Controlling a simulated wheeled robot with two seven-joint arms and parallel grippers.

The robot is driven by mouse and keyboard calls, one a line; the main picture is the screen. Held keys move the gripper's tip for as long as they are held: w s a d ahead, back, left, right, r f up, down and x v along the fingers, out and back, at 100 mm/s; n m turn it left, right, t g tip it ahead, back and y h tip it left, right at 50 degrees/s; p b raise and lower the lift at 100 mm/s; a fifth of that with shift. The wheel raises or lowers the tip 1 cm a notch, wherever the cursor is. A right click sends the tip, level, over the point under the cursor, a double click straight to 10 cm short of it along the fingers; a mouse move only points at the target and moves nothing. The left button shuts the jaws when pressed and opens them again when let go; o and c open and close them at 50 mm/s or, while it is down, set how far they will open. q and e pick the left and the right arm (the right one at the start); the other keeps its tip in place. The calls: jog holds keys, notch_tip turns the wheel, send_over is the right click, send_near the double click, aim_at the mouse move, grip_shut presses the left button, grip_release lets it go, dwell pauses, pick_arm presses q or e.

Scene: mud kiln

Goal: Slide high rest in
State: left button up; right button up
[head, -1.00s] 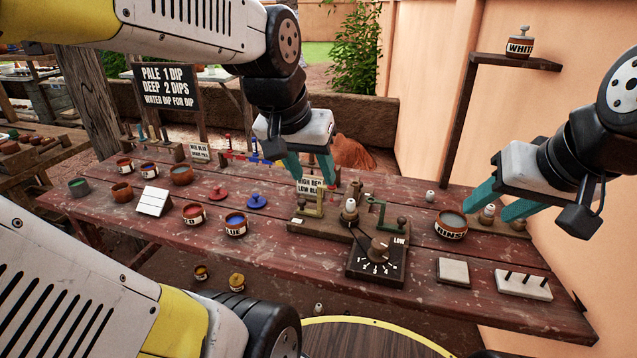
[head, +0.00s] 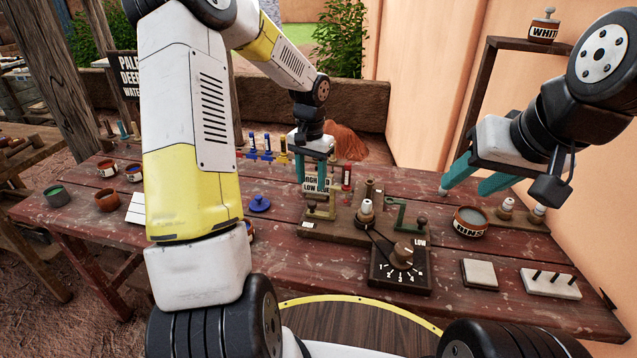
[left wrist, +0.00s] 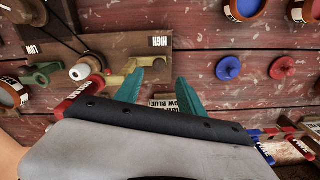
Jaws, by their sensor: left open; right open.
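The high rest, an olive-yellow bracket (head: 321,214), stands at the left end of a wooden stand (head: 345,231). In the left wrist view the high rest (left wrist: 116,79) lies beside the HIGH label (left wrist: 158,41). A green bracket (head: 398,213) stands at the LOW end, with a pale knob (head: 366,206) between them. My left gripper (head: 315,177) is open and empty, above and behind the high rest; its fingers (left wrist: 160,88) show in the left wrist view. I cannot tell its exact clearance.
A numbered dial box (head: 401,270) stands in front of the stand. The rinse bowl (head: 470,222), a pale tile (head: 479,274) and a pegged block (head: 550,284) are to the right. A red post (head: 347,178) and a small sign (head: 316,187) stand close to my left gripper.

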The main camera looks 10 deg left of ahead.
aim_at(312, 203)
pick_arm(q)
notch_tip(312, 203, down, 7)
jog(key=shift+f, duration=0.15)
jog(key=shift+c, duration=0.3)
grip_shut()
jog(key=shift+d, duration=0.1)
dwell(1.2)
